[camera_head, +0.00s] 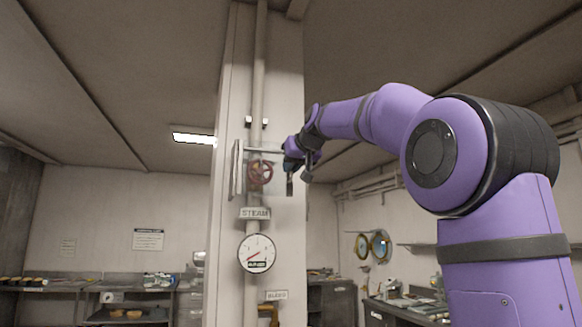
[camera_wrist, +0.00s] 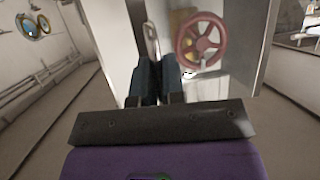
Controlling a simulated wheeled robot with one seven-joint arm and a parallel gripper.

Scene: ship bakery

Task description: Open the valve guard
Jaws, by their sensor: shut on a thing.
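The valve guard (camera_head: 236,170) is a pale, partly see-through box on the pipe. It stands around a red valve wheel (camera_head: 260,173). In the wrist view one guard panel (camera_wrist: 242,40) stands to the right of the red wheel (camera_wrist: 200,40). My gripper (camera_head: 298,178) is at the guard's right side in the head view. In the wrist view my gripper (camera_wrist: 153,80) has its dark fingers close together, shut on a thin pale bar (camera_wrist: 151,42), which looks like the guard's handle or edge. The fingers hide the grasped part.
Below the wheel are a STEAM sign (camera_head: 255,213) and a round gauge (camera_head: 256,253) on the pale column (camera_head: 288,240). A vertical pipe (camera_head: 259,60) runs up it. Counters (camera_head: 150,292) stand at the back left and at the right. The air around the guard is clear.

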